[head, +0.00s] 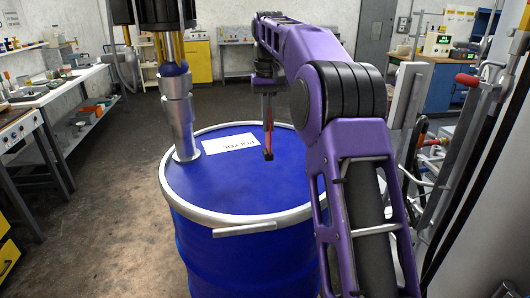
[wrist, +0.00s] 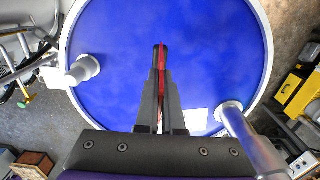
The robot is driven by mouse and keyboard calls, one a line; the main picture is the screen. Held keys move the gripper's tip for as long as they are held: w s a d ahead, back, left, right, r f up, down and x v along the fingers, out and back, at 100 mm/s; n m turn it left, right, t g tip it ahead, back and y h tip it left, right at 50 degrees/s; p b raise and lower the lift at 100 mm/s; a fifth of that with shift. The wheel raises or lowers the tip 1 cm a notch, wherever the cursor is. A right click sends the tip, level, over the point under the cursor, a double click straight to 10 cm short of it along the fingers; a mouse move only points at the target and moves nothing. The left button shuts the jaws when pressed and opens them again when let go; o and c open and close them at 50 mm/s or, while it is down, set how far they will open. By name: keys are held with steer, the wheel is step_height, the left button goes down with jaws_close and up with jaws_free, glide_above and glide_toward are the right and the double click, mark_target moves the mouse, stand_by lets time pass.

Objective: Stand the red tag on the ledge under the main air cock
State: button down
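My gripper (head: 268,152) hangs over the blue drum, fingers pointing down. In the wrist view its two dark fingers (wrist: 160,50) are closed on a thin red piece, the red tag (wrist: 162,62). The tag also shows as a narrow red strip in the head view (head: 269,132). It is seen nearly edge-on and is held above the lid, apart from it as far as I can tell. A valve with a red handle (head: 467,80) sits on pipework at the right. I cannot tell if it is the main air cock. No ledge can be made out clearly.
The blue drum (head: 245,258) stands in front, with a white label (head: 230,148) and a metal pump tube (head: 180,120) on its lid. Pipework (head: 440,150) fills the right side, behind my purple arm. Benches line the left wall. The floor left of the drum is clear.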

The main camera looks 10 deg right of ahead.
mark_target(268, 151)
step_height(268, 151, down, 8)
steer(key=shift+r, duration=0.15)
stand_by(0.4)
steer(key=c, duration=1.1)
jaws_free()
steer(key=shift+o, duration=0.2)
